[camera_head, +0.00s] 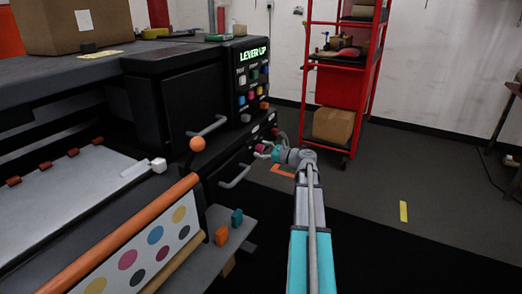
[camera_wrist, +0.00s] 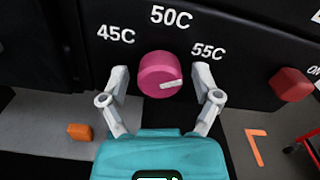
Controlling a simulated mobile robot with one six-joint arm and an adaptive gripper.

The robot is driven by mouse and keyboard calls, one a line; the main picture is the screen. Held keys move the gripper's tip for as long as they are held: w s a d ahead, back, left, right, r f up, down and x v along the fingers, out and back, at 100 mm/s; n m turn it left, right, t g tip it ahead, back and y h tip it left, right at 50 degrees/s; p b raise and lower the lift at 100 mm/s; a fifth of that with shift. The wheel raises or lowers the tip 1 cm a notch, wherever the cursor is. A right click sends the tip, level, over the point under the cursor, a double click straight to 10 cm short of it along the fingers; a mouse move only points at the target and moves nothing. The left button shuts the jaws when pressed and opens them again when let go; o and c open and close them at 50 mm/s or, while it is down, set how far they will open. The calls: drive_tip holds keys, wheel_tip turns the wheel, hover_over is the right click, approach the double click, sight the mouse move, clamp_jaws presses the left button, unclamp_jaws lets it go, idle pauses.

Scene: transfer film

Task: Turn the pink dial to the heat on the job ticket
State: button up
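The pink dial (camera_wrist: 160,72) is on the black machine front in the wrist view. Labels 45C, 50C and 55C arc above it, left to right. In the head view my gripper (camera_head: 273,152) is at the lower right of the machine front, partly hiding the dial. No readable job ticket shows.
A red knob (camera_wrist: 291,85) sits right of the dial. The machine's lit panel (camera_head: 254,54) reads LEVER UP. A yellow slip (camera_head: 100,54) lies on the machine top by a cardboard box (camera_head: 75,20). A red shelf rack (camera_head: 340,85) stands behind; floor at right is mostly clear.

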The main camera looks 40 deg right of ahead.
drive_tip(key=c, duration=0.9)
drive_tip(key=shift+n, duration=0.5)
drive_tip(key=n, duration=0.4)
drive_tip(key=shift+a+n, duration=0.1)
drive_tip(key=shift+n, duration=0.2)
drive_tip(key=n, duration=1.2)
drive_tip(key=shift+f+n, duration=0.1)
drive_tip(key=shift+n, duration=0.2)
drive_tip(key=n, duration=0.5)
drive_tip(key=shift+n, duration=0.4)
